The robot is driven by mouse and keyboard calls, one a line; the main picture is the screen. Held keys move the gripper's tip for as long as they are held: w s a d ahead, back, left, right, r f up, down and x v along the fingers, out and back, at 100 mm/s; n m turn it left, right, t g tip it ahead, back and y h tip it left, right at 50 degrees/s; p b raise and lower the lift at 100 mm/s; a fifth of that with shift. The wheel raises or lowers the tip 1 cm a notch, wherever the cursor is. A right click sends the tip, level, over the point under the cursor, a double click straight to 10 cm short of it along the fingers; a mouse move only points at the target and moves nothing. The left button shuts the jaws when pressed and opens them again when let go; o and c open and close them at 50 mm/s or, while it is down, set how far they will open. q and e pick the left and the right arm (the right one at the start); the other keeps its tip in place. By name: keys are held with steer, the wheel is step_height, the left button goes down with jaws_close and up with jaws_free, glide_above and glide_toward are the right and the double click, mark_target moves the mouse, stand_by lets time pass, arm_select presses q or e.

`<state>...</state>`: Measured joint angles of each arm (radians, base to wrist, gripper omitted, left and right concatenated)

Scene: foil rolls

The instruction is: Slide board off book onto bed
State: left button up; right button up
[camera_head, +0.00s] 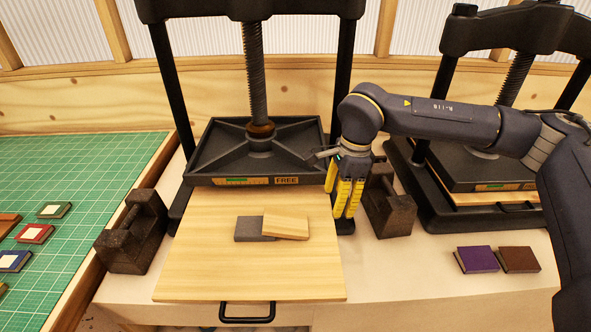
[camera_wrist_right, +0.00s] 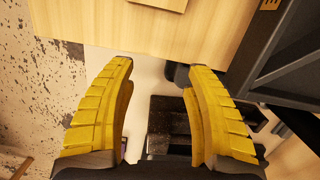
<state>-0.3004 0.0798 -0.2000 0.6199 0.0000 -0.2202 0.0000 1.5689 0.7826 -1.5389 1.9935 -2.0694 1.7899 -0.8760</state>
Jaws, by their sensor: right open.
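A small pale wooden board (camera_head: 287,227) lies partly over a grey book (camera_head: 253,229), set a little askew, with its right end past the book. The book lies on the wooden bed (camera_head: 250,270) of the middle press. My right gripper (camera_head: 346,195) is open and empty, its yellow fingers pointing down beside the bed's right edge, to the right of the board. In the right wrist view, the spread fingers (camera_wrist_right: 160,68) are short of the bed (camera_wrist_right: 100,25). A wooden edge, probably the board (camera_wrist_right: 165,4), shows at the top there. My left gripper is out of view.
The press's black platen (camera_head: 255,150) hangs over the back of the bed. Dark weights stand left (camera_head: 133,235) and right (camera_head: 389,203) of it. A purple book (camera_head: 477,260) and a brown book (camera_head: 519,260) lie right. A green mat (camera_head: 85,190) fills the left.

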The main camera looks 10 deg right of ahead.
mark_target(282, 221)
steer(key=o, duration=0.8)
steer(key=shift+m+h, duration=0.3)
steer(key=shift+h, duration=0.1)
steer(key=a+r, duration=0.4)
steer(key=a, duration=0.1)
steer(key=w+a+r, duration=0.1)
steer(key=a+r, duration=0.2)
steer(key=shift+o, duration=0.4)
steer(key=s+a+r, duration=0.1)
steer(key=a+r, duration=0.3)
steer(key=a, duration=0.1)
steer(key=shift+r+m+h, duration=0.25)
steer(key=shift+m+h, duration=0.05)
steer(key=shift+s+a+r, duration=0.1)
steer(key=shift+a+r, duration=0.3)
steer(key=shift+a, duration=0.1)
steer(key=shift+f, duration=0.1)
step_height(282, 221, down, 17)
steer(key=shift+f, duration=0.15)
steer(key=shift+c, duration=0.4)
steer(key=shift+d, duration=0.1)
steer(key=c, duration=1.2)
